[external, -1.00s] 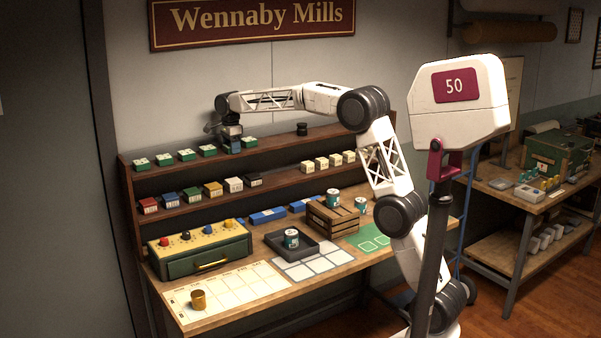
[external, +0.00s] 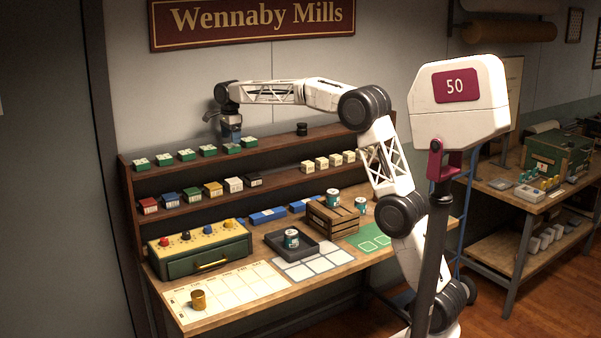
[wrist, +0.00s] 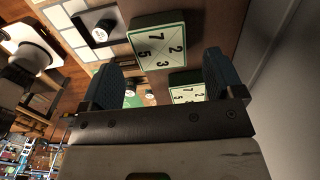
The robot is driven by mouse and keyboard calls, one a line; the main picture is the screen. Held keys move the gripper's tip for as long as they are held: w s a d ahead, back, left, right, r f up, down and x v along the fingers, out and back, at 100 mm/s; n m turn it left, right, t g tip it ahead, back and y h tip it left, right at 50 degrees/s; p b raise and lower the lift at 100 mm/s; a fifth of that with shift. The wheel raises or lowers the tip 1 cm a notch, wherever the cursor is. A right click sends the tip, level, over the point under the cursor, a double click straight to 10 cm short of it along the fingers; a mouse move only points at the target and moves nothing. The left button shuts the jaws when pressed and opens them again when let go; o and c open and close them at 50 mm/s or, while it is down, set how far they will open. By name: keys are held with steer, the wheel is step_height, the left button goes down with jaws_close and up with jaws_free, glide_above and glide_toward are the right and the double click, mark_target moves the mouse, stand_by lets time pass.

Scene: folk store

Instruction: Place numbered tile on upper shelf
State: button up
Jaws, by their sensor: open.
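Several green numbered tiles with white tops stand in a row on the upper shelf (external: 275,137). My gripper (external: 231,139) is open and empty just above the right part of this row. One tile (external: 231,149) sits directly below it, apart from the fingers, and another tile (external: 249,142) stands just to its right. In the wrist view, my two blue-grey fingers (wrist: 172,82) are spread apart. One tile (wrist: 157,47) with the digits 7, 2, 5 and 3 shows beyond them. Another numbered tile (wrist: 187,92) shows between the fingers, partly hidden by my gripper body.
The lower shelf holds several coloured boxes (external: 213,189) and cream blocks (external: 321,163). The bench below holds a wooden crate (external: 332,218), a dark tray (external: 291,246) and a green-and-yellow box (external: 200,248).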

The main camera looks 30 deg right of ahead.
mark_target(231, 145)
step_height(231, 145, up, 8)
stand_by(0.4)
steer(key=shift+s+d, duration=0.1)
stand_by(0.7)
steer(key=s+d+f+n+t, duration=0.15)
steer(key=s+d+n, duration=0.25)
steer(key=s+d, duration=0.75)
steer(key=s+d+f+n, duration=0.2)
steer(key=s+d+n, duration=0.35)
steer(key=s, duration=1.15)
steer(key=s+d+f+n, duration=0.2)
steer(key=s+f, duration=0.5)
steer(key=s, duration=0.4)
steer(key=s+d+f+n, duration=0.3)
steer(key=s+f, duration=0.4)
steer(key=s, duration=0.4)
steer(key=s+d+f+n+t, duration=0.1)
steer(key=s+d+f+n, duration=0.2)
steer(key=s+f, duration=0.3)
steer(key=s+d, duration=0.1)
steer(key=s, duration=0.4)
steer(key=shift+s+d+f, duration=0.25)
steer(key=shift+d+f, duration=0.1)
steer(key=shift+f, duration=0.05)
